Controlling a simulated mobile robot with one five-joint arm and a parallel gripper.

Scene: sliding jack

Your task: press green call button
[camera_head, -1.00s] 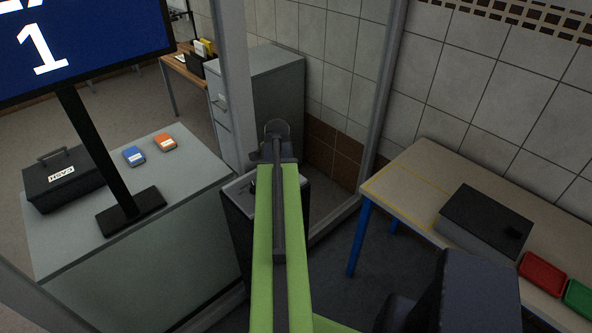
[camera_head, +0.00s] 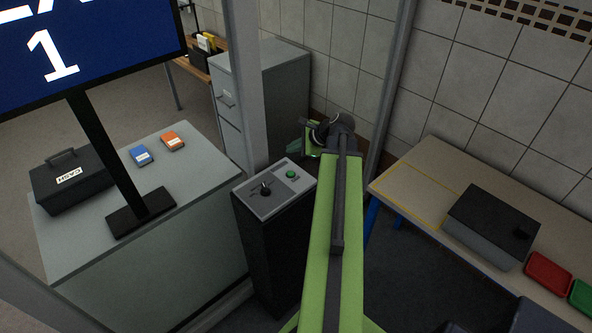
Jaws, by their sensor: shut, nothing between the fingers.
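The green call button (camera_head: 291,174) sits on the grey top plate of a dark pedestal (camera_head: 267,245), near the plate's right side. A black knob (camera_head: 265,188) is on the same plate, to the left of the button. My green arm reaches forward just right of the pedestal. My gripper (camera_head: 308,139) is at the arm's far end, beyond and slightly right of the button, and apart from it. It is small and partly hidden by the wrist, and it looks shut and empty.
A counter (camera_head: 190,193) on the left holds a cash box (camera_head: 68,180), a blue pack, an orange pack and a screen on a stand. A grey post (camera_head: 243,90) and cabinet stand behind the pedestal. A table (camera_head: 415,186) on the right holds a black-topped box and red and green trays.

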